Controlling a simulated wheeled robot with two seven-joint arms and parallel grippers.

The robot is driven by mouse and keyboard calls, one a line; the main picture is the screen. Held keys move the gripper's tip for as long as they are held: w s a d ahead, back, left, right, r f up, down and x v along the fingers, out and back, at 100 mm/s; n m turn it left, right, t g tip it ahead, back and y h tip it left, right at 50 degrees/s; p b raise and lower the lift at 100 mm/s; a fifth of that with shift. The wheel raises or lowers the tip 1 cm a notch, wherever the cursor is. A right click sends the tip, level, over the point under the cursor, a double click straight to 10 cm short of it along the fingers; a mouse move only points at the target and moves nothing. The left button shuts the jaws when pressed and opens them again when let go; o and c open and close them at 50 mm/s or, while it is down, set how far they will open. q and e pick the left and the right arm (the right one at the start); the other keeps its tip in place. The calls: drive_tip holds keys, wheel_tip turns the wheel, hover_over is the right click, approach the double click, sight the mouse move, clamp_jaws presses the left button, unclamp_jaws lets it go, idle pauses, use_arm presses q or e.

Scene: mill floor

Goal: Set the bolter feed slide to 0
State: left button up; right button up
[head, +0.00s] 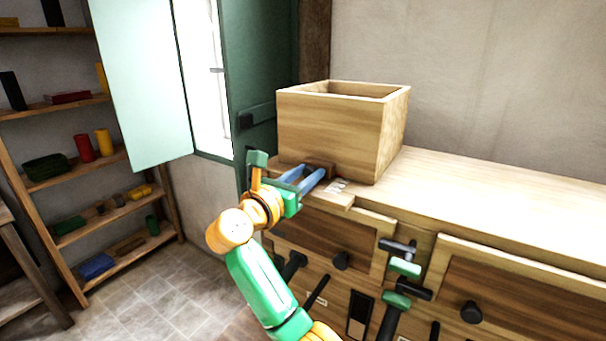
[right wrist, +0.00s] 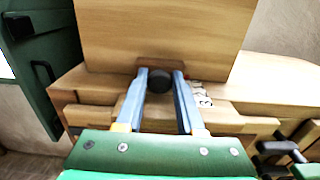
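The feed slide's dark round knob (right wrist: 159,80) sits in front of a brown block at the foot of the wooden box, in the right wrist view. The brown block (head: 320,166) also shows in the head view, its knob hidden by my fingers. My right gripper (head: 306,176) reaches it at the counter's left end. Its two blue fingers (right wrist: 160,78) stand either side of the knob and nearly fill the gap; I cannot tell whether they press on it. A white number scale (right wrist: 203,95) lies just right of the fingers, partly hidden. My left gripper is not seen.
The large open wooden box (head: 335,130) stands right behind the slide. The counter (head: 480,195) is clear to the right. Drawers with black knobs (head: 471,312) and dark handles are below. A green shutter (head: 262,75) and loaded shelves (head: 70,165) are at left.

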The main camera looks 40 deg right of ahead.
drive_tip(key=o, duration=0.3)
drive_tip(key=shift+r, duration=0.1)
drive_tip(key=shift+o, duration=0.5)
drive_tip(key=shift+w+d, duration=0.1)
drive_tip(key=shift+d, duration=0.1)
drive_tip(key=b+v, duration=0.3)
drive_tip(key=v, duration=0.4)
